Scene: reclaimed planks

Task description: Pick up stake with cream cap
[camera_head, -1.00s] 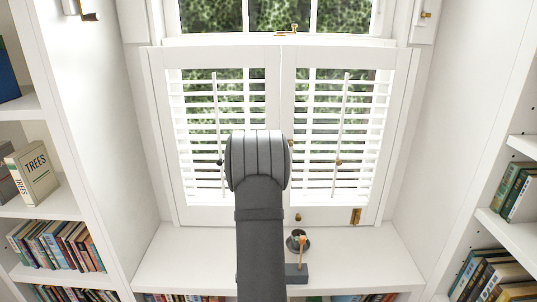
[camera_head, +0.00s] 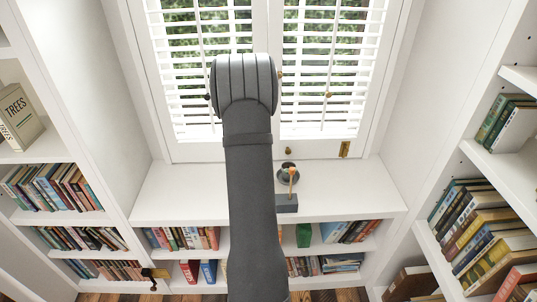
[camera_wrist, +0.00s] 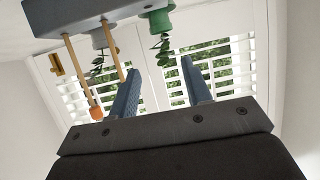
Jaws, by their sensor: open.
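A dark block (camera_wrist: 80,18) with two thin wooden stakes shows at the upper left of the wrist view, which looks upside down. One stake (camera_wrist: 80,73) ends in an orange cap (camera_wrist: 96,113). The other stake (camera_wrist: 112,50) runs down to my left finger, and its cap is hidden there, so I see no cream cap. My gripper (camera_wrist: 160,66) is open with nothing between its blue fingers. In the head view, the dark block (camera_head: 286,204) sits on the window ledge, with an orange-capped stake (camera_head: 291,180) upright. My arm hides the area left of it.
A grey pot (camera_wrist: 104,38) and a green pot (camera_wrist: 159,22), each with a plant, stand close to the stakes. Behind the white ledge (camera_head: 180,190) are the window shutters (camera_head: 330,100). Bookshelves (camera_head: 480,230) flank both sides. The ledge's right part looks clear.

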